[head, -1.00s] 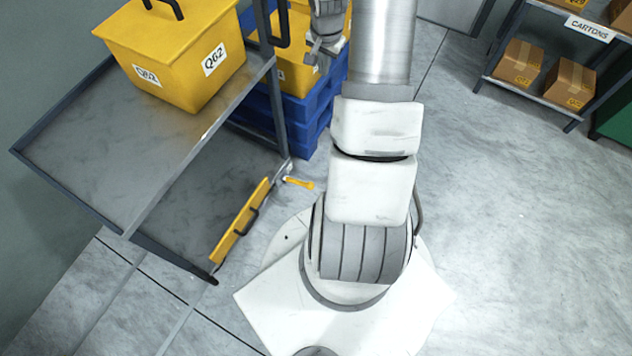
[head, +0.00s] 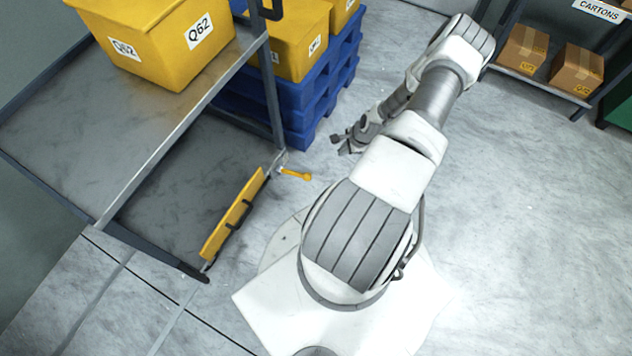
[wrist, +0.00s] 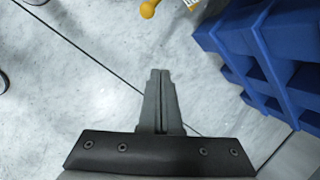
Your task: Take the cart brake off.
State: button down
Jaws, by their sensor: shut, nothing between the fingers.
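The grey two-shelf cart (head: 128,198) stands at the left in the head view. A yellow brake lever with a round knob (head: 296,175) sticks out at its lower corner, near a caster. In the wrist view the lever's knob (wrist: 148,9) shows at the top edge; the rest of the lever is mostly cut off. My gripper (head: 342,145) is to the right of the lever, apart from it. In the wrist view its fingers (wrist: 160,75) are together and empty, with the knob beyond their tips.
Blue pallets (head: 300,100) with yellow bins stand behind. A carton rack (head: 540,80) is at the right. Floor between is clear.

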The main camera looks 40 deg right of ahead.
jog(key=s+a+f+m+t+b, duration=0.1)
jog(key=a+f+m, duration=0.1)
jog(key=f, duration=0.4)
jog(key=s+a+f+m+b, duration=0.1)
jog(key=a+f+m, duration=0.1)
jog(key=f, duration=0.4)
jog(key=shift+s+a+f+m+t, duration=0.15)
jog(key=shift+s+a+m+t, duration=0.1)
jog(key=shift+a+m+t, duration=0.2)
jog(key=shift+d, duration=0.1)
jog(key=shift+b, duration=0.3)
jog(key=b+x, duration=0.5)
jog(key=x, duration=0.5)
jog(key=shift+w+a+r+p, duration=0.15)
jog(key=shift+w+a+r, duration=0.35)
jog(key=shift+r, duration=0.2)
jog(key=shift+w+a+r+p, duration=0.15)
jog(key=shift+w+a+r, duration=0.3)
jog(key=shift+a+r, duration=0.25)
jog(key=shift+r, duration=0.2)
jog(key=shift+w+r+g+p, duration=0.15)
jog(key=shift+r+g+p, duration=0.1)
jog(key=shift+g+p, duration=0.3)
